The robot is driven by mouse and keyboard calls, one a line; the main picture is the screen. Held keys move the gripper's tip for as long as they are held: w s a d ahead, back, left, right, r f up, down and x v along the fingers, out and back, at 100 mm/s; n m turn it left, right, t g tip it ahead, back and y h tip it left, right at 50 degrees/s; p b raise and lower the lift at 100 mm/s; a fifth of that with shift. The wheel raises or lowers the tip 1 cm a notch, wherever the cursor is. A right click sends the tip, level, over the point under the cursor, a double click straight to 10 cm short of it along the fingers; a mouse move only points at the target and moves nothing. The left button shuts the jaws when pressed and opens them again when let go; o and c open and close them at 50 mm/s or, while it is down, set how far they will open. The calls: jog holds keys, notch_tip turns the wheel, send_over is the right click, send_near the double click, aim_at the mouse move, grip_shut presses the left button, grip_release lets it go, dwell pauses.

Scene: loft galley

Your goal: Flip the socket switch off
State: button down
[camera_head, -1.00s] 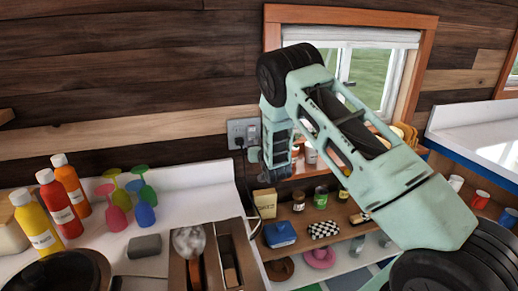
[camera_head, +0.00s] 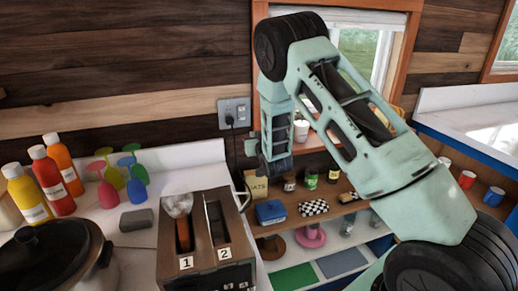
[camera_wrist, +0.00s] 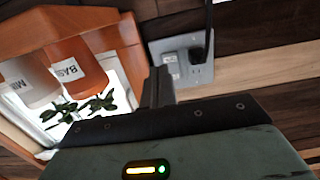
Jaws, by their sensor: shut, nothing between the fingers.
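The wall socket (camera_head: 234,113) is a grey plate on the wooden wall, left of the window. A black plug with a cord sits in it. In the wrist view the plate (camera_wrist: 186,62) shows at upper centre, tilted, with the plug (camera_wrist: 201,44) on its right side and a pale switch part (camera_wrist: 172,62) on its left. The switch's position is too small to tell. In the head view my gripper (camera_head: 250,147) is below and right of the socket; contact is not visible.
A two-slot toaster (camera_head: 206,245) stands on the counter below, with bottles (camera_head: 50,182), coloured goblets and a dark pot (camera_head: 50,260) to its left. A window frame (camera_head: 405,50) and loaded shelves (camera_head: 335,208) are on the right. Labelled jars (camera_wrist: 76,70) show left in the wrist view.

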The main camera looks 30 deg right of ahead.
jog(key=shift+f+b+v, duration=0.2)
jog(key=shift+b+v, duration=0.15)
jog(key=shift+v, duration=0.8)
jog(key=shift+f+b+v, duration=0.2)
jog(key=shift+b+v, duration=0.15)
jog(key=shift+v, duration=0.75)
